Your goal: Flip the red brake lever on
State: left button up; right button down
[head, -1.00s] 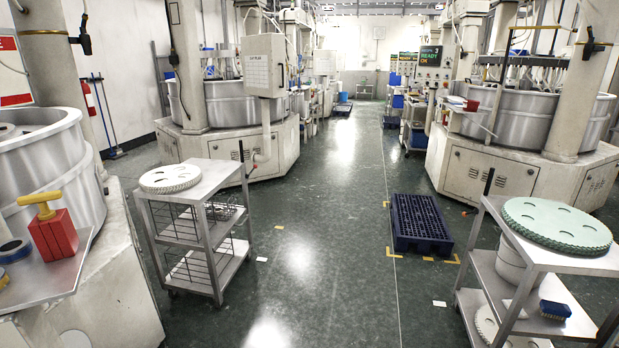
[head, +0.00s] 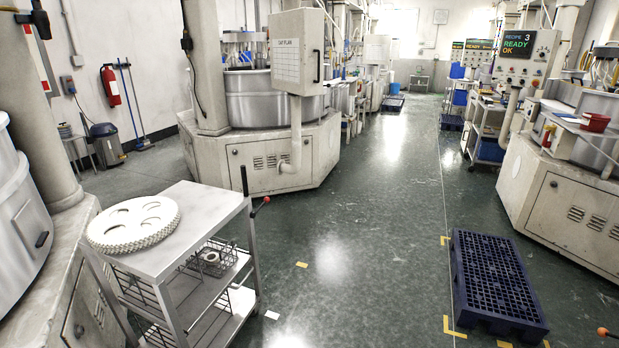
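A small lever with a red knob (head: 266,200) sticks out at the far right corner of the grey metal cart (head: 205,222), beside its upright black handle (head: 245,181). The lever slants up and to the right from the cart. Another orange-red knob (head: 603,331) on a dark rod shows at the lower right edge; what it belongs to is cut off. Neither of my grippers is in view.
A stack of pale perforated discs (head: 133,222) lies on the cart's top. A dark blue pallet (head: 496,279) lies on the floor to the right. Lapping machines stand left (head: 262,155) and right (head: 565,205). The green floor between is clear.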

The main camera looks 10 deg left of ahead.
aim_at(266, 199)
jog(key=i, duration=1.55)
jog(key=u, duration=2.15)
jog(key=i, duration=0.5)
